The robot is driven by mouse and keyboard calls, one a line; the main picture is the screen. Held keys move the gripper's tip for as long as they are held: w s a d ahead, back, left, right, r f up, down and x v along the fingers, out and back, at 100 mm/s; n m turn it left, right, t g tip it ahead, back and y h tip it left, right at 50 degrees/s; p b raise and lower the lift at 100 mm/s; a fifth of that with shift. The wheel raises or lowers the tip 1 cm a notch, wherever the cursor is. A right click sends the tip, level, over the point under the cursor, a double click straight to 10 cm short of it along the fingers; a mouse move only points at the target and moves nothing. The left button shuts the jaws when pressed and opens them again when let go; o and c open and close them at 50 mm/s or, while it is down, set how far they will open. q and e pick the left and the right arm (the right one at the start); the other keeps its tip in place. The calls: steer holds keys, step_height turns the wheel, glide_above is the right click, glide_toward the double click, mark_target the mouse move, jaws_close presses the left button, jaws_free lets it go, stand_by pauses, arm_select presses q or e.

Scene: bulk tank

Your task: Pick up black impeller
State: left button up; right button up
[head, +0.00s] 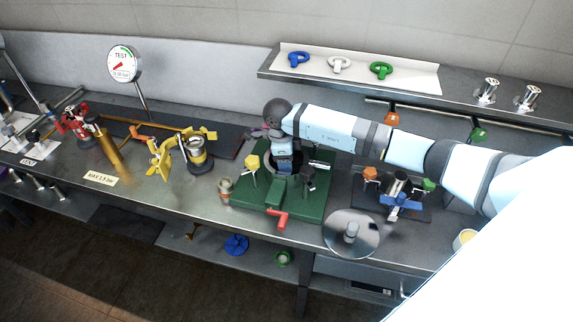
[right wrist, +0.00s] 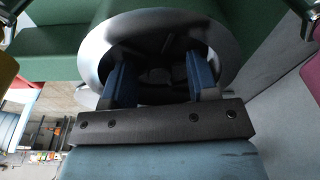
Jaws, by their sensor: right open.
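My right gripper (head: 284,170) points down into a round metal housing on the green fixture (head: 300,208). In the right wrist view its two blue fingers (right wrist: 160,85) are apart and reach into the shiny ring-shaped housing (right wrist: 232,50). A dark, blurred form (right wrist: 156,74) lies in the shaded bowl between the fingers. It may be the black impeller, but its outline is too dark to be sure. I cannot tell whether the fingers touch it. In the head view my gripper and wrist hide most of the bowl. My left gripper is not in view.
A round metal cover (head: 351,234) lies at front right. A red handle (head: 278,217) sticks out in front. Blue, white and green rings (head: 381,70) lie on the shelf.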

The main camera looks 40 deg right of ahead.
jaws_close()
step_height(320, 180, up, 20)
steer(key=b, duration=0.2)
stand_by(0.5)
